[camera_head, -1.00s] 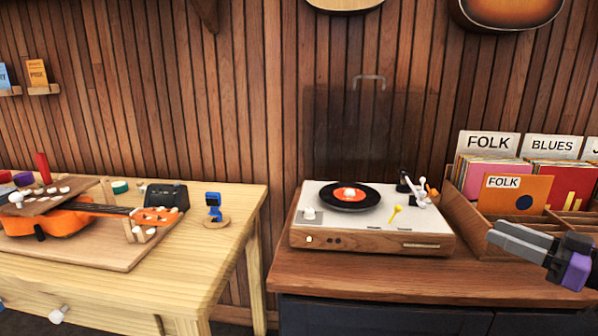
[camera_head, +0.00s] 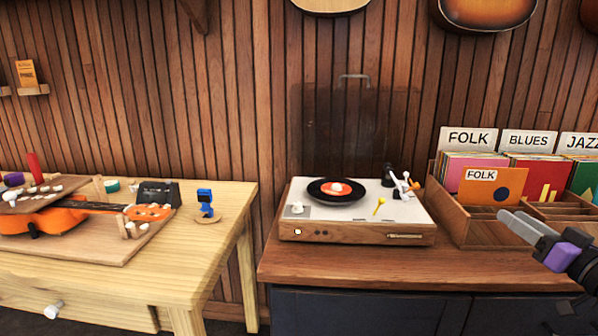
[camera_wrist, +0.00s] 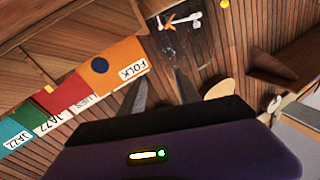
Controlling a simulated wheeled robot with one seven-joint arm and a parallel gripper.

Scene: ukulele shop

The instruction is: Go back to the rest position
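My gripper (camera_head: 529,226) is at the right edge of the head view, in front of the record crate and above the dark cabinet. Its two grey fingers show with a narrow gap between them. In the wrist view my gripper's fingers (camera_wrist: 160,92) stand apart with nothing between them. The turntable (camera_head: 357,231) sits on the cabinet with a black record (camera_head: 318,191) with an orange label on its platter. The tonearm is at its right, and its clear lid stands raised.
The wooden record crate (camera_head: 462,222) holds FOLK, BLUES and JAZZ sections, with an orange FOLK sleeve (camera_head: 491,187) in front. A light wood table (camera_head: 215,235) at left bears an orange ukulele (camera_head: 60,220), a blue tuner (camera_head: 205,200) and a dark box. A gap separates table and cabinet.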

